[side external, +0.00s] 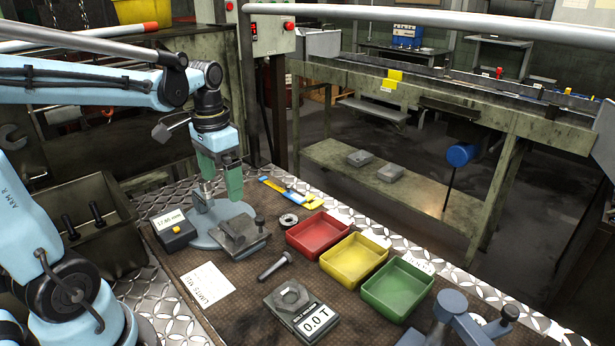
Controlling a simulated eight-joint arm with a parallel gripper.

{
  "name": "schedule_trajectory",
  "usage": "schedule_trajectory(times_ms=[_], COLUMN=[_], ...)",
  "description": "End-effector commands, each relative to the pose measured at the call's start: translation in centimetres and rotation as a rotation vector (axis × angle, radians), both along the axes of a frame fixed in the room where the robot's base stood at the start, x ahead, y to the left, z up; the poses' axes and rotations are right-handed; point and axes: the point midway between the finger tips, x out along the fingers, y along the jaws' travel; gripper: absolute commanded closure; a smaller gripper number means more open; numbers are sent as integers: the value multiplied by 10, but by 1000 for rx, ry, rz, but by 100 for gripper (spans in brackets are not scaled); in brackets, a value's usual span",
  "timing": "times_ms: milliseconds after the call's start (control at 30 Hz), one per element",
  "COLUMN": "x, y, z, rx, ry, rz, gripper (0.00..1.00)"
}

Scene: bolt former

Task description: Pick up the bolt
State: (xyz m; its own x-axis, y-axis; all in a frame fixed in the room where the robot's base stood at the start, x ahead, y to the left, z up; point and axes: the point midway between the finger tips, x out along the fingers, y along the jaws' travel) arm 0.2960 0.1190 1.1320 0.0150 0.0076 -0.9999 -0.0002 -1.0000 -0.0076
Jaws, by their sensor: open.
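A dark grey bolt (275,266) lies on its side on the brown work mat, in front of the red tray. My gripper (221,188) points down over the round blue-grey gauge stand (208,237), behind and to the left of the bolt and well apart from it. Its green jaws are open, and I see no bolt between them. A grey post of the stand shows close by the jaws; I cannot tell if they touch. A dark metal block (240,236) sits on the stand.
Red (318,235), yellow (354,260) and green (398,290) trays line the right side. A display unit with a hex nut (290,295) stands in front of the bolt. A gauge display (174,230), a paper card (207,286), a ring (288,220) and a caliper (290,192) lie around.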

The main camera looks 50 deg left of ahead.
Motion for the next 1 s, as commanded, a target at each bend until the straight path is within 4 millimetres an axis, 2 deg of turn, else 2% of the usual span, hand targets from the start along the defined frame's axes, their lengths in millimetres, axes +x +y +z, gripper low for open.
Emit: schedule_trajectory(times_ms=[167,500,867,1000], x=[0,0,1,3], y=[4,4,3,2], z=[-10,-55,-75,-92], rx=[-7,-6,-6,-6], ry=[18,16,15,15], rz=[0,0,0,-1], gripper=[0,0,0,0])
